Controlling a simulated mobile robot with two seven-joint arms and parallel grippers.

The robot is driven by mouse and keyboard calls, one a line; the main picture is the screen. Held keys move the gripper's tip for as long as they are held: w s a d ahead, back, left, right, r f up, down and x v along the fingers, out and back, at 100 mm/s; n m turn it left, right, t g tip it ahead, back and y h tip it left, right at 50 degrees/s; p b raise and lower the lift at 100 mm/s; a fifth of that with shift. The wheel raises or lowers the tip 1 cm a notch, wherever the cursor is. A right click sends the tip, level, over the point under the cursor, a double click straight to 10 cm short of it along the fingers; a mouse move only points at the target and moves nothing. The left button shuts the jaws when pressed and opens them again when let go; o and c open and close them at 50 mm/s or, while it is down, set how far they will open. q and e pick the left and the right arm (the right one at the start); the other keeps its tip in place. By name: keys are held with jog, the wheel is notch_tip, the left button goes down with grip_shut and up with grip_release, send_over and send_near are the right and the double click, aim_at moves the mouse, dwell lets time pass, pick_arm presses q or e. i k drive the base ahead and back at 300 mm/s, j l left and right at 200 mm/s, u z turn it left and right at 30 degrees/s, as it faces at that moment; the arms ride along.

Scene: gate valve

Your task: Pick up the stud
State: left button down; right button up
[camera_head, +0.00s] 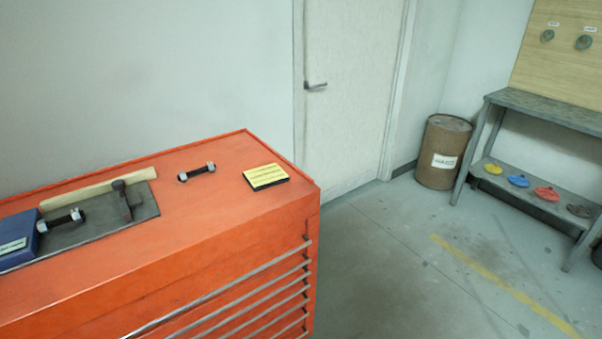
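A stud (197,172), a dark threaded rod with a silver nut at each end, lies on the bare orange top of the tool chest (190,225), left of a yellow-labelled block. A second, similar stud (61,221) lies at the far left, by a blue box on a grey mat. I cannot tell from this view which of the two the task means. Neither of my grippers shows in the head view.
On the grey mat (95,229) stands a dark hammer-like tool (122,200), beside a pale wooden strip (98,187). The blue box (18,239) and yellow-labelled block (266,177) flank the studs. Right are a brown barrel (444,151), a workbench (548,110) and open floor.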

aim_at(44, 227)
jog(key=u, duration=1.3)
jog(key=l, duration=0.3)
jog(key=k+z, duration=0.05)
